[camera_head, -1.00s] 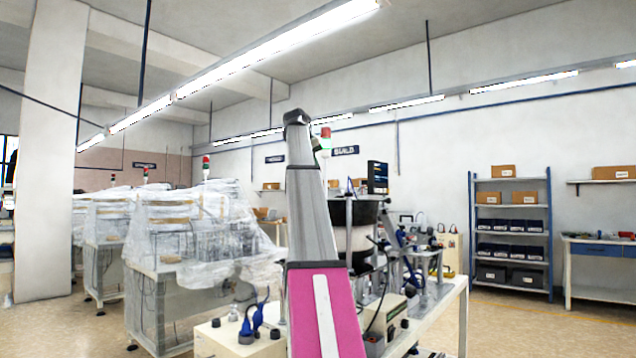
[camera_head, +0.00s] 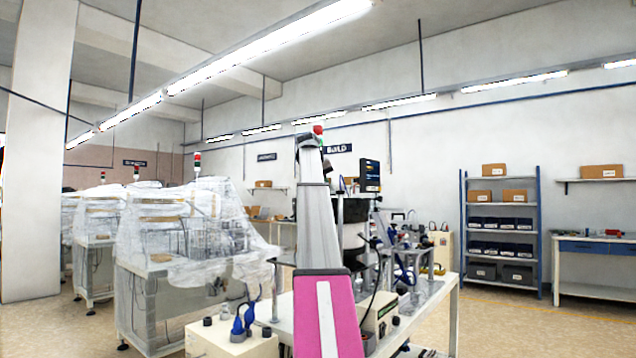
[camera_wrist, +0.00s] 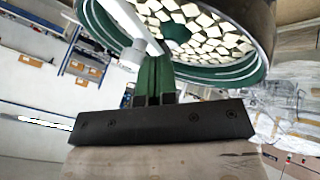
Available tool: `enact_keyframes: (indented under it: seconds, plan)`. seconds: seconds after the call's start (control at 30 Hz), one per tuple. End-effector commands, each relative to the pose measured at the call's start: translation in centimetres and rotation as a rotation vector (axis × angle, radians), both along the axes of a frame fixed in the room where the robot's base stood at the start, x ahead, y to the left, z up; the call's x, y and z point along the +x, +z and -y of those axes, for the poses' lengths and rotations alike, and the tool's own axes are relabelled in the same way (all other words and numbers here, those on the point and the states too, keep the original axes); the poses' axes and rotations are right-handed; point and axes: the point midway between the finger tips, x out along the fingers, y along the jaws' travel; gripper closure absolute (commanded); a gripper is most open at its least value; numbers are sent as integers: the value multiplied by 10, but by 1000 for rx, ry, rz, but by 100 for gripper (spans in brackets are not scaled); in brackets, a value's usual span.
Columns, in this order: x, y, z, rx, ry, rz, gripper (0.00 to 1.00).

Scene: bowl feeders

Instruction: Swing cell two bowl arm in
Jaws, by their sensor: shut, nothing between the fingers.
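In the wrist view a round feeder bowl (camera_wrist: 262,28) with a dark outer wall and green lining holds many cream square pieces. A white bar (camera_wrist: 128,22) runs over the bowl's near left rim, with a pale cylinder near its end; I cannot tell for sure if this is the bowl arm. My gripper (camera_wrist: 155,68) is shut and empty, its dark green fingers side by side close to the bar and rim; whether they touch is unclear. In the head view the dark bowl (camera_head: 354,232) is partly hidden behind my pink and grey arm.
A white bench (camera_head: 447,292) carries the feeder equipment, with a dark screen (camera_head: 370,176) above. A cream box with blue plugs (camera_head: 236,340) stands in front. Plastic-wrapped machines (camera_head: 185,235) are at left. A blue shelf rack (camera_head: 502,230) stands at right, with open floor before it.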

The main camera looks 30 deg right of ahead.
Motion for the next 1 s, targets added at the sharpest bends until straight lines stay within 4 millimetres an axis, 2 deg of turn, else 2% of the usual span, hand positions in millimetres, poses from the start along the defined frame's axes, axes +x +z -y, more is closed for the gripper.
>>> enact_keyframes:
  seconds: [0.37, 0.63, 1.0]
  plan:
    - [-1, 0, 2, 0, 0, 0, 100]
    - [-2, 0, 23, 0, 0, 0, 100]
    - [0, 1, 24, -6, -3, 1, 100]
